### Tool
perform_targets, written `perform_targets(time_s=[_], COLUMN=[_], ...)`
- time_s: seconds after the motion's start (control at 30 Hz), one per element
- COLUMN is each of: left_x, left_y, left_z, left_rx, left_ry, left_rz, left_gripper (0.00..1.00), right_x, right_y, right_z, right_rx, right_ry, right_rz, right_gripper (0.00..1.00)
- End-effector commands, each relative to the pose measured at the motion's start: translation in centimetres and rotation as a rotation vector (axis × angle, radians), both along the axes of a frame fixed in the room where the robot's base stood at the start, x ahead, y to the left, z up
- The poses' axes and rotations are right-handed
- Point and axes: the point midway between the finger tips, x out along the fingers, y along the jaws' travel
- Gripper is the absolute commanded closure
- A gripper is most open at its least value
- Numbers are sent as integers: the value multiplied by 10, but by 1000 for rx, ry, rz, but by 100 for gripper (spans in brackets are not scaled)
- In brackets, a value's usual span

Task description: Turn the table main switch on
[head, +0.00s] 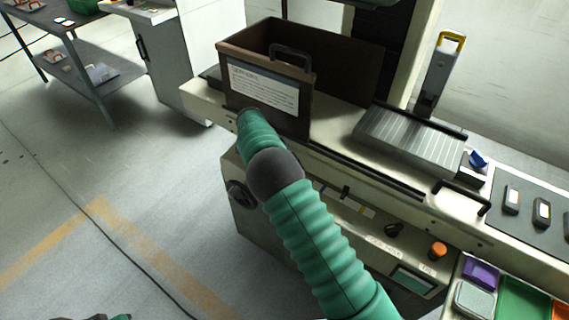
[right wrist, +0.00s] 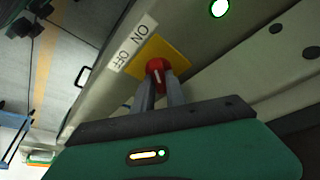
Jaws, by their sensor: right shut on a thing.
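The switch is a red knob (right wrist: 157,68) on a yellow plate (right wrist: 150,52) in the right wrist view. A white label (right wrist: 132,44) beside the plate reads ON and OFF. A pale mark shows on the knob; I cannot tell which word it points at. My right gripper (right wrist: 160,84) has its two grey fingers shut on the knob, one on each side. In the head view my right arm crosses in front of the machine, and its gripper and the switch are hidden.
A green lamp (right wrist: 219,8) is lit near the switch. In the head view a brown open box (head: 298,92) stands on the machine's pale bed, left of a ribbed grey plate (head: 408,136). An orange button (head: 437,250) sits on the front panel. The floor at left is mostly clear.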

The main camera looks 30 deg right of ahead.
Motion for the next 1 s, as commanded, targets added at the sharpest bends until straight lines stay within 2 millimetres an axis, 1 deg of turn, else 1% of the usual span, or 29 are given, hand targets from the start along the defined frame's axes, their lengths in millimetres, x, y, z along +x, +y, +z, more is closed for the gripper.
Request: perform_targets(time_s=[0.03, 0.1, 0.4, 0.9, 0.93, 1.0], left_x=[0, 0, 0, 0, 0, 0], left_y=[0, 0, 0, 0, 0, 0], left_z=[5, 8, 14, 14, 14, 14], left_rx=[0, 0, 0, 0, 0, 0], left_ry=[0, 0, 0, 0, 0, 0], left_rz=[0, 0, 0, 0, 0, 0], left_gripper=[64, 64, 64, 64, 64, 64], right_x=[2, 3, 3, 4, 4, 3], right_y=[0, 0, 0, 0, 0, 0], right_z=[3, 3, 1, 1, 1, 1], right_rx=[-1, 1, 0, 2, 2, 1], right_ry=[-5, -6, -8, -9, -9, -7], right_rz=[-26, -66, -169, -187, -187, -187], right_gripper=[100, 100, 100, 100, 81, 72])
